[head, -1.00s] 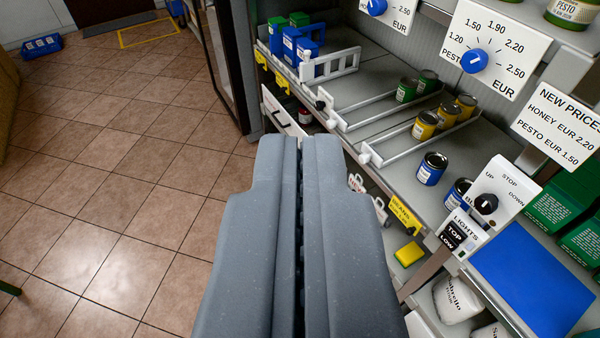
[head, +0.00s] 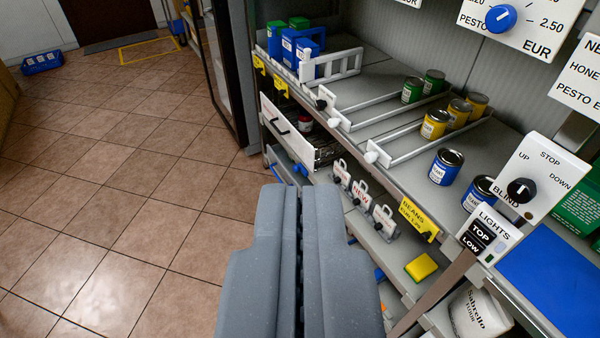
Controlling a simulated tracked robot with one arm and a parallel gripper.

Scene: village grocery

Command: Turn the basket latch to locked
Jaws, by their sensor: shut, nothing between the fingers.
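My gripper (head: 299,192) is shut and empty. It points forward from the bottom middle of the head view, above the floor and in front of the lower shelves. A white-fronted drawer or basket (head: 289,130) with a dark handle and dark wire sides sits under the upper shelf, beyond the fingertips and a little left of them. I cannot make out a basket latch on it. Several small white tags (head: 383,219) with loop tops and dark knobs hang along the lower shelf to the right of the fingers, apart from them. Some read NEW.
The upper shelf has white dividers (head: 375,153), blue boxes and several cans (head: 446,166). A blind-control panel (head: 528,184) and a lights switch (head: 483,235) stick out at right. A yellow sponge-like block (head: 421,267) lies lower. The tiled floor (head: 130,200) at left is open.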

